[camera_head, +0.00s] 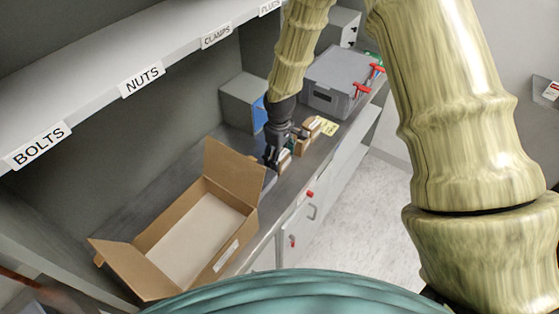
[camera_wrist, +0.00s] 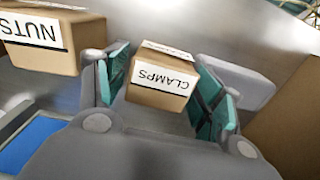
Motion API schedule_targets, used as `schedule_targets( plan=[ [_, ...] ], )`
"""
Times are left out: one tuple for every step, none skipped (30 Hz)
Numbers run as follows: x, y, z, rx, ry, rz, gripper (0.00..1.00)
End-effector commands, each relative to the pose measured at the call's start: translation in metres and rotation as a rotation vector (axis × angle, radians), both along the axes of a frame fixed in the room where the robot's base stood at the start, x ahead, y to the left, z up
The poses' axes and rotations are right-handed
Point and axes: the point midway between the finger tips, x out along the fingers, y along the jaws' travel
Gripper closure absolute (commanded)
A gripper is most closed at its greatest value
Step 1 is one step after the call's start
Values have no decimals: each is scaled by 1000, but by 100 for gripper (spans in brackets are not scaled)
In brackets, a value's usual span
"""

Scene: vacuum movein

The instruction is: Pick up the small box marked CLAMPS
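The small cardboard box marked CLAMPS (camera_wrist: 162,77) sits between my gripper's fingers in the wrist view, its label upside down. My gripper (camera_wrist: 160,88) is open, with one teal-padded finger on each side of the box. The left pad looks very close to the box; I cannot tell whether it touches. In the head view my gripper (camera_head: 273,158) points down at the counter, beside a few small boxes; their labels are too small to read there.
A box marked NUTS (camera_wrist: 40,40) stands left of the fingers. A large open carton (camera_head: 165,267) lies on the counter (camera_head: 160,195) nearer me. A grey case (camera_head: 335,85) stands farther back. A labelled shelf (camera_head: 100,65) hangs above.

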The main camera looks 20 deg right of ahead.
Motion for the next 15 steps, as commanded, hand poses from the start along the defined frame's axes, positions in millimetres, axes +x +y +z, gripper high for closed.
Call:
schedule_targets(
  plan=[
    [0,0,0,0,0,0,49],
    [0,0,0,0,0,0,54],
    [0,0,0,0,0,0,62],
    [0,0,0,0,0,0,67],
    [0,0,0,0,0,0,72],
    [0,0,0,0,0,0,75],
    [0,0,0,0,0,0,75],
    [0,0,0,0,0,0,75],
    [0,0,0,0,0,0,75],
    [0,0,0,0,0,0,75],
    [0,0,0,0,0,0,75],
    [0,0,0,0,0,0,75],
    [0,0,1,0,0,0,75],
    [0,0,1,1,-1,0,75],
    [0,0,2,1,-1,0,75]
  ],
)
